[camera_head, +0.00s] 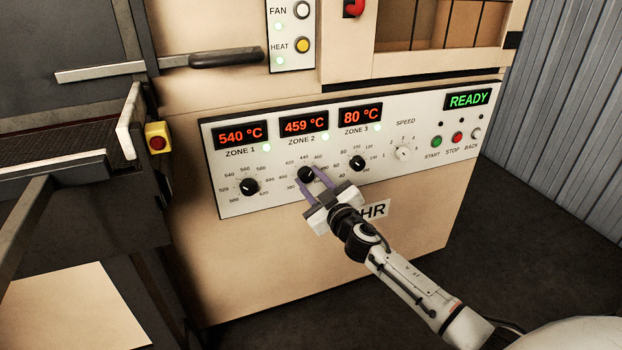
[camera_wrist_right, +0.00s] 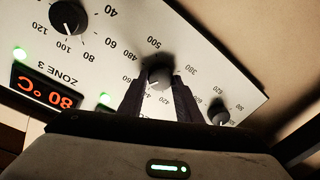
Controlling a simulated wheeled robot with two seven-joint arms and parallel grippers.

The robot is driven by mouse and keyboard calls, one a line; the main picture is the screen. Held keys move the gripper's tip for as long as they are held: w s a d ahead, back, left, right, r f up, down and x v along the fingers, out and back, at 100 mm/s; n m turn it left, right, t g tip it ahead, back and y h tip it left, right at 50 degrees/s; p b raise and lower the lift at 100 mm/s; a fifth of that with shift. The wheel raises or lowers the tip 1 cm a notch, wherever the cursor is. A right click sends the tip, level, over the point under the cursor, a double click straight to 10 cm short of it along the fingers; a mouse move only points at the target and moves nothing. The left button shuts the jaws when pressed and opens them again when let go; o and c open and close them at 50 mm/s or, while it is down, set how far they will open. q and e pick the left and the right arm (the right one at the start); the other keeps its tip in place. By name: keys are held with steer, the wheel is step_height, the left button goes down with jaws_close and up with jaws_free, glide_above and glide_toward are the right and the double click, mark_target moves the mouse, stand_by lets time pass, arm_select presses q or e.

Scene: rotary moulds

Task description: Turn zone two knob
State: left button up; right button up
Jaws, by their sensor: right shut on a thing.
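The zone two knob (camera_head: 306,174) is a small black dial on the white control panel (camera_head: 240,205), under a red display (camera_head: 304,124) reading 459 °C. My right gripper (camera_head: 311,178) has its two purple fingers shut around this knob, one on each side. In the right wrist view the same knob (camera_wrist_right: 159,76) sits between the dark fingertips, with its white pointer mark showing among the scale numbers. The gripper body hides part of the scale below the knob. My left gripper is not in view.
The zone 1 knob (camera_head: 249,187) and zone 3 knob (camera_head: 357,162) flank it closely. A white speed knob (camera_head: 403,153) and start, stop and back buttons lie further right. A lever handle (camera_head: 227,58) juts out above. A yellow box with a red button (camera_head: 158,138) stands left.

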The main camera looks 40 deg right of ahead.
steer(key=n+p, duration=0.1)
steer(key=n, duration=0.1)
steer(key=shift+n, duration=0.4)
steer(key=n, duration=0.2)
steer(key=shift+n+p, duration=0.3)
steer(key=shift+p, duration=0.05)
steer(key=n, duration=0.2)
steer(key=shift+a+n+g+p, duration=0.1)
steer(key=shift+n+g+p, duration=0.2)
steer(key=shift+g, duration=0.1)
steer(key=n+h, duration=0.1)
steer(key=n, duration=0.3)
steer(key=shift+f+p, duration=0.1)
steer(key=shift+p, duration=0.3)
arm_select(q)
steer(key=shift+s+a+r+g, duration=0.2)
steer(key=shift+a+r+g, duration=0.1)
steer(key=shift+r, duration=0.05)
arm_select(e)
steer(key=shift+n, duration=1)
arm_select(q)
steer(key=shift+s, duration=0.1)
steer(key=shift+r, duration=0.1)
arm_select(e)
steer(key=o, duration=1)
steer(key=shift+o, duration=0.2)
